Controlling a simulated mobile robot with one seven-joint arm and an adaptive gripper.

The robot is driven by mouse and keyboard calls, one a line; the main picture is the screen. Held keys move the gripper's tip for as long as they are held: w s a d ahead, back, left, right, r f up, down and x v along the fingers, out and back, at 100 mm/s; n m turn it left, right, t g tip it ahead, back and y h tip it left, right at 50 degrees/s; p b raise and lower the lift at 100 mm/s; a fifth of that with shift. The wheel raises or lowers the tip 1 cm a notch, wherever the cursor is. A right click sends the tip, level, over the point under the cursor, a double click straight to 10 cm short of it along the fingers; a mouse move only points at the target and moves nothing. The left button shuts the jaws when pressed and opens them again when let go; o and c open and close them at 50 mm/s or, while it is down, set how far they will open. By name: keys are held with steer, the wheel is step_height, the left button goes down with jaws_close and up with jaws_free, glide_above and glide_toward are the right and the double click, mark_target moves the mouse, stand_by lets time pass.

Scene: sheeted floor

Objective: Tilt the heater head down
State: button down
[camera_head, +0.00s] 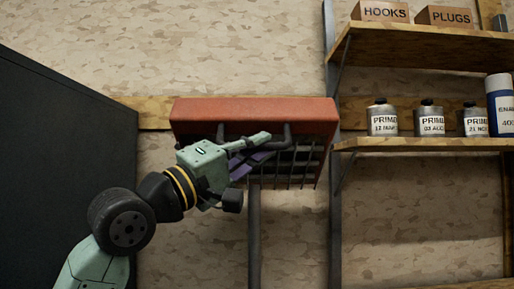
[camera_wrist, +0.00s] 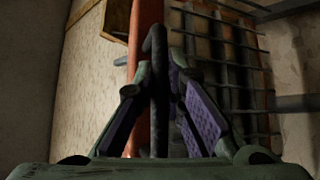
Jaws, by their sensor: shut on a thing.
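The heater head (camera_head: 255,109) is a wide red housing with a dark grille (camera_head: 305,165) facing down and toward me. It sits on a dark upright post (camera_head: 254,235). A dark bar handle (camera_head: 288,136) runs along its front. My gripper (camera_head: 266,144) is at the handle in front of the head, shut on it. In the wrist view the handle (camera_wrist: 157,125) runs between the two fingers (camera_wrist: 159,78), with the red housing (camera_wrist: 148,20) behind and the grille bars (camera_wrist: 225,60) to the right. The fingers partly hide the handle and grille.
Wooden shelves on the right hold primer cans (camera_head: 382,118), a blue can (camera_head: 500,105) and boxes marked HOOKS (camera_head: 380,11) and PLUGS (camera_head: 444,16). A dark upright (camera_head: 333,220) stands just right of the head. A large dark panel (camera_head: 60,160) fills the left.

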steer(key=shift+f, duration=0.15)
steer(key=c, duration=1.7)
jaws_free()
steer(key=shift+o, duration=0.2)
steer(key=shift+a, duration=0.1)
steer(key=v, duration=1.1)
steer(key=shift+s+a+f, duration=0.2)
steer(key=shift+s+a, duration=0.05)
